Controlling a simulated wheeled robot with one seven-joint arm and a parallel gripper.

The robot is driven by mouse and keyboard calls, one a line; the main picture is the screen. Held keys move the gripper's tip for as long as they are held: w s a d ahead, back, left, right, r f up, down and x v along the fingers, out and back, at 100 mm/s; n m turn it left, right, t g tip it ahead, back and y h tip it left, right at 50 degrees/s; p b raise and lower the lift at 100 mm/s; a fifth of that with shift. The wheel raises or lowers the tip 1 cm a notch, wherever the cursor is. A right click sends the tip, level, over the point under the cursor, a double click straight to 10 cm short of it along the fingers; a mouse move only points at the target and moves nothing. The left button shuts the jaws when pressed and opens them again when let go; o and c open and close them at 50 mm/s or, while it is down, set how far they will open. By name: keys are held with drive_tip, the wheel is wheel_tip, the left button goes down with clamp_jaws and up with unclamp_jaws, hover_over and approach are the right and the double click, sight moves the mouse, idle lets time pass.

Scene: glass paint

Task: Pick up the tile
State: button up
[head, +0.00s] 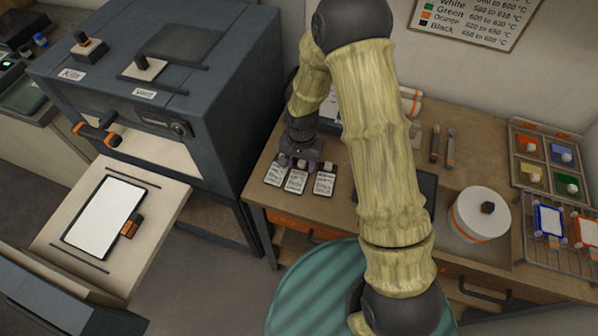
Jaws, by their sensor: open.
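My gripper (301,158) is at the end of my arm, low over the left end of the wooden workbench (262,196). It is open, though its fingertips are small and dark here. Just below it lie three small pale cards or tiles with dark writing: a left one (275,174), a middle one (296,183) and a right one (325,185). I cannot tell whether the gripper touches any of them. On a wire rack at the right are a blue-edged white tile (549,221) and a red-edged white tile (588,232), each with a pale knob.
A dark kiln (205,75) stands left, its front hatch lowered and bearing a white plate (103,215) with an orange-black handle. A round white pot (480,213), a tray of coloured squares (530,145) and two slim tools (435,145) are on the bench. My arm hides its middle.

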idle(0.5)
clamp_jaws()
drive_tip(key=shift+s, duration=0.1)
drive_tip(key=shift+a, duration=0.1)
wheel_tip(320, 180, up, 28)
drive_tip(key=b, duration=0.3)
drive_tip(key=shift+r, duration=0.1)
idle(0.5)
